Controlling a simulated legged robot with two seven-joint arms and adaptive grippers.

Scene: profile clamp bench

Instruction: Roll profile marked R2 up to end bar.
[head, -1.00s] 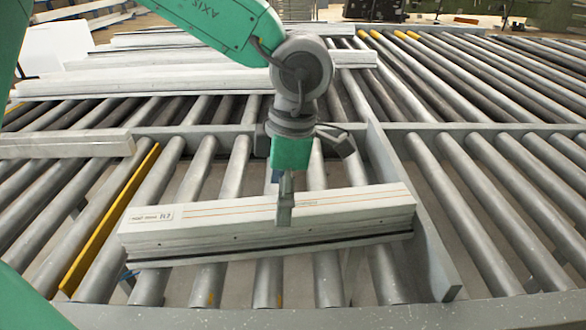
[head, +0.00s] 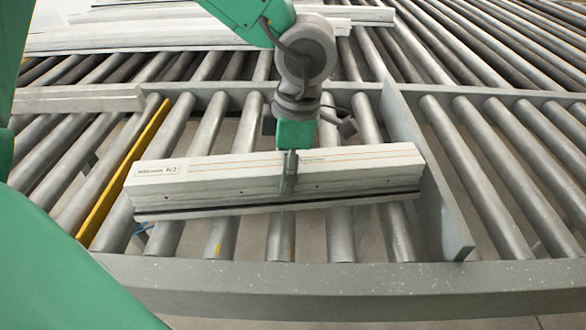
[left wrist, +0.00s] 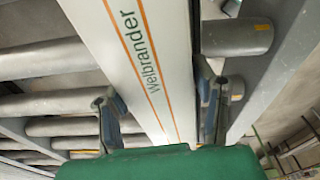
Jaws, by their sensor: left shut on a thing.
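The profile marked R2 (head: 235,178) is a long pale bar with orange lines and a label at its left end. It lies across the rollers, slightly slanted, its left end nearer me. Its right end is close to the grey end bar (head: 443,205); I cannot tell whether they touch. My left gripper (head: 288,180) is shut on the profile from above, near its middle. In the left wrist view the fingers (left wrist: 161,105) stand either side of the profile (left wrist: 150,55), which shows lettering. My right gripper is not in view.
A yellow strip (head: 124,172) runs between rollers left of the profile. Another pale profile (head: 75,99) lies behind left, and more profiles (head: 130,38) lie farther back. A grey frame rail (head: 330,280) runs along the front. Bare rollers (head: 500,170) lie right of the end bar.

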